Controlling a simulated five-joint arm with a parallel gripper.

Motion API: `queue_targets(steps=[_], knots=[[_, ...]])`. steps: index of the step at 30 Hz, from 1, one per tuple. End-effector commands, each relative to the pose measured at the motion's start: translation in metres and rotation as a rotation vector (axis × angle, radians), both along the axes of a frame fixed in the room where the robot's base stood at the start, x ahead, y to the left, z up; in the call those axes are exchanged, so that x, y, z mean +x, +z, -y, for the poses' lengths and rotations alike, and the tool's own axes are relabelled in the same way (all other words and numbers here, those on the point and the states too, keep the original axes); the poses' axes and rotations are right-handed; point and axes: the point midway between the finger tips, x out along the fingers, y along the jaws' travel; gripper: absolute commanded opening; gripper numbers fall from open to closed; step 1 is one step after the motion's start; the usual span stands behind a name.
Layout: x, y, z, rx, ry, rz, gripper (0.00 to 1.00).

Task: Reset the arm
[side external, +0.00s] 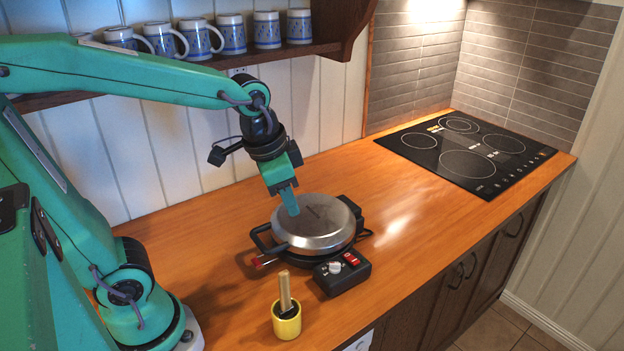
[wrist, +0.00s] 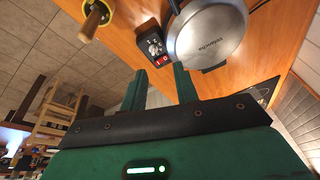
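My gripper (side external: 289,204) points down in front of the round metal lid of a black-based electric cooker (side external: 316,222). In the wrist view, my gripper's two green fingers (wrist: 159,86) stand apart with nothing between them, so it is open and empty. The cooker's closed silver lid (wrist: 208,36) shows beyond the fingertips, to the right. In the side view the fingertips overlap the lid; I cannot tell whether they touch it. My green arm reaches in from the left, over the counter.
A black control box (side external: 341,273) with a knob and red switch sits before the cooker. A yellow cup (side external: 287,322) holding a wooden-handled tool stands nearer the front edge. A black cooktop (side external: 466,151) lies back right. Several blue-patterned mugs (side external: 232,35) stand on the wall shelf (side external: 180,77).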

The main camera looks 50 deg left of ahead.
Motion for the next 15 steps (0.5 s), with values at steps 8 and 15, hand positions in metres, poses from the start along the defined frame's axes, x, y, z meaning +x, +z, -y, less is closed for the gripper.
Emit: queue_targets(steps=[8,15], knots=[[-0.037,0.017,-0.012,-0.054,0.173,0.108,0.3],[-0.061,0.022,-0.018,-0.097,0.289,0.177,0.3]])
